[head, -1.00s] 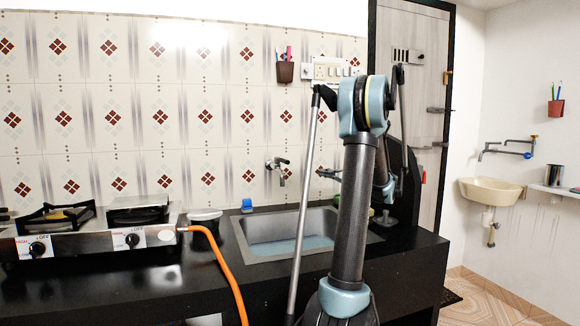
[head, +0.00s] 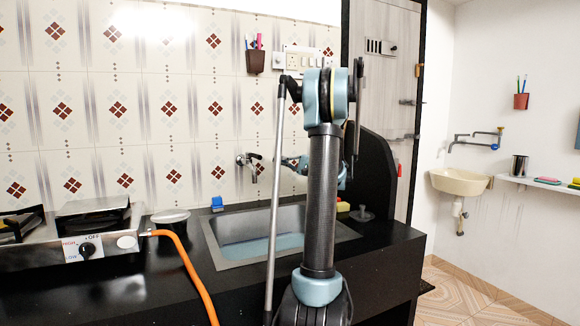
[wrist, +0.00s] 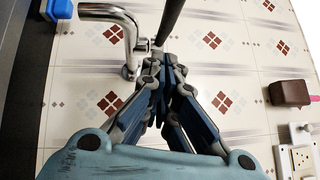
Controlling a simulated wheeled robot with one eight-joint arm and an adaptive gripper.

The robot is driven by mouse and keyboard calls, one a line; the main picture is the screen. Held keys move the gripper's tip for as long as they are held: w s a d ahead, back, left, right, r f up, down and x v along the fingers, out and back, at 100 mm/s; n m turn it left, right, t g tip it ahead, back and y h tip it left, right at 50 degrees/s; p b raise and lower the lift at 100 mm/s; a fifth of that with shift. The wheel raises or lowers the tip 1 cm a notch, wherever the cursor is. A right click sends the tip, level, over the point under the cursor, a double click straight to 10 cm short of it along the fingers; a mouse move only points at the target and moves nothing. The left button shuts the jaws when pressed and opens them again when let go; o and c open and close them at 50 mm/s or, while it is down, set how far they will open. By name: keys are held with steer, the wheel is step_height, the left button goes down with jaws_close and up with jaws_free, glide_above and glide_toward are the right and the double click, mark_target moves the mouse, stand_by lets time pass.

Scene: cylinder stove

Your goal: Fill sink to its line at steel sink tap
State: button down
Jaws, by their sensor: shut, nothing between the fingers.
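The steel sink (head: 337,228) is set in the black counter, with a shallow layer of bluish water (head: 262,246) in it. I cannot make out a line in the sink. The steel tap (head: 249,161) is fixed to the tiled wall above the sink. In the wrist view the tap (wrist: 131,32) is a curved chrome pipe at the upper left. My gripper (head: 280,160) is just right of the tap in the head view. In the wrist view my gripper (wrist: 158,62) has its fingers together and empty, close beside the tap. I cannot tell whether they touch it.
A stove (head: 80,238) with an orange hose (head: 188,262) stands left of the sink. A blue object (head: 217,203) sits at the sink's back edge. A black partition (head: 373,180) rises to the right. A cream basin (head: 459,182) hangs on the far right wall.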

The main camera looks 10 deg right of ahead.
steer(key=a, duration=0.3)
steer(key=a+r, duration=0.1)
steer(key=a, duration=0.1)
steer(key=shift+s, duration=0.25)
steer(key=shift+s+a, duration=0.25)
steer(key=shift+a, duration=0.2)
steer(key=shift+s+a, duration=0.2)
steer(key=shift+a, duration=0.25)
steer(key=w+d+v, duration=0.1)
steer(key=v, duration=1.2)
steer(key=shift+w+f, duration=0.2)
steer(key=shift+w, duration=0.1)
